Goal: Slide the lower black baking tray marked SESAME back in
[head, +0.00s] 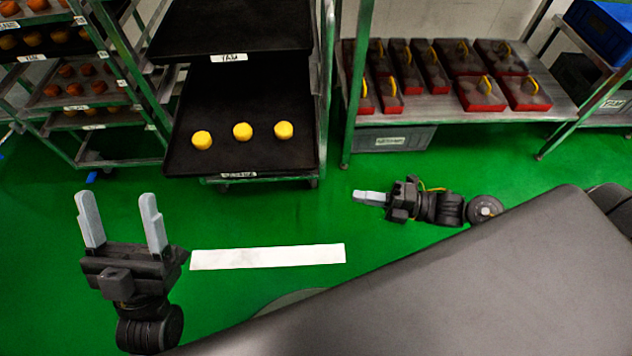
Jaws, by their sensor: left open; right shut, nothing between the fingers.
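The lower black baking tray (225,160) sticks out of the green-framed rack toward me. Several yellow buns lie on it in a row, one of them the middle bun (242,131). A small label on its front edge is too blurred to read for certain. The upper black tray (235,30), labelled YAM, sits above it and covers its back part. My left gripper (121,222) is open and empty, in front and to the left of the lower tray. My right gripper (370,197) is shut and empty, to the right of the tray's front edge. Neither touches the tray.
Another rack (90,85) with trays of buns stands at the left. A metal shelf (430,125) with several red boxes (480,95) stands at the right, with a grey bin (390,138) beneath. A white strip (268,257) lies on the open green floor.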

